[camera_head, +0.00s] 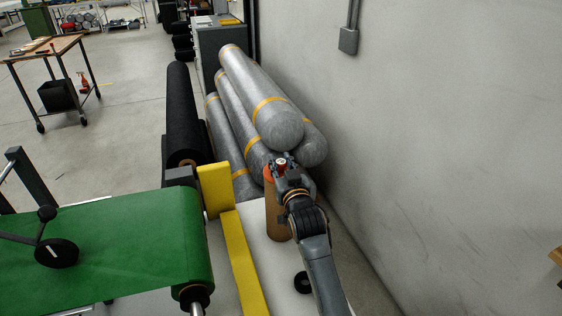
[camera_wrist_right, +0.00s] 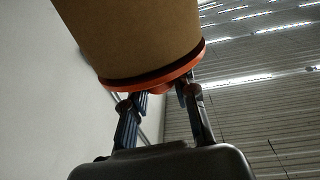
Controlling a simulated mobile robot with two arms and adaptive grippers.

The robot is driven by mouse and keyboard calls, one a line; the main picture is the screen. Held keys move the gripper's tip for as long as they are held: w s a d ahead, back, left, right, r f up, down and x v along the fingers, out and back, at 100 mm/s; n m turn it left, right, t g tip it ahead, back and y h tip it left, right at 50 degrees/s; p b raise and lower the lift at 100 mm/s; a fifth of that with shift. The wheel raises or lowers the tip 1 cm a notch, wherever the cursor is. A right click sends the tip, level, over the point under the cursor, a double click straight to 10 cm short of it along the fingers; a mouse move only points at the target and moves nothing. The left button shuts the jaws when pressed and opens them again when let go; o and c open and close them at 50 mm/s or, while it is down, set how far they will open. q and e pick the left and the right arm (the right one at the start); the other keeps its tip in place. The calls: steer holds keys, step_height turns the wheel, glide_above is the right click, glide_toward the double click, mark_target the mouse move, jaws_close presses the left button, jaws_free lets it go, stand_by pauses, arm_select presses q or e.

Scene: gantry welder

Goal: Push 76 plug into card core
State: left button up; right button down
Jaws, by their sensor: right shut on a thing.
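The card core (camera_head: 278,218) is a brown tube standing upright on the white surface in the head view. The orange plug (camera_head: 268,172) shows at its top end, partly hidden behind my right gripper (camera_head: 283,172). In the right wrist view the brown core (camera_wrist_right: 130,35) fills the top, and the plug's orange flange (camera_wrist_right: 150,80) lies against its end with a thin dark line between them. My right gripper's fingers (camera_wrist_right: 161,100) are shut on the middle of the plug. How deep the plug sits is hidden. My left gripper is not in view.
Large grey rolls with yellow bands (camera_head: 265,100) lie stacked just beyond my right gripper, along the grey wall (camera_head: 430,130). A yellow guard (camera_head: 236,240) and a green belt (camera_head: 110,240) stand to the left. A small black ring (camera_head: 303,283) lies near the core.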

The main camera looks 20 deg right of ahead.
steer(key=c, duration=1)
jaws_free()
steer(key=s, duration=1.2)
steer(key=s+f+n+g, duration=0.1)
steer(key=s+f+g, duration=0.5)
steer(key=s+f, duration=0.45)
steer(key=s+f+n+g+y, duration=0.1)
steer(key=s+f+g, duration=0.35)
steer(key=s, duration=0.55)
steer(key=s+f+n+g, duration=0.1)
steer(key=s+f+g, duration=0.4)
steer(key=s, duration=0.5)
step_height(320, 180, down, 28)
steer(key=s, duration=0.2)
steer(key=shift+g, duration=0.75)
steer(key=s+d+f, duration=0.1)
steer(key=s+f, duration=0.4)
steer(key=s+d+f, duration=0.1)
steer(key=s+f, duration=0.3)
steer(key=s, duration=0.1)
steer(key=s+d+f, duration=0.1)
steer(key=s+f, duration=0.4)
steer(key=s, duration=0.1)
steer(key=shift+d+f, duration=0.3)
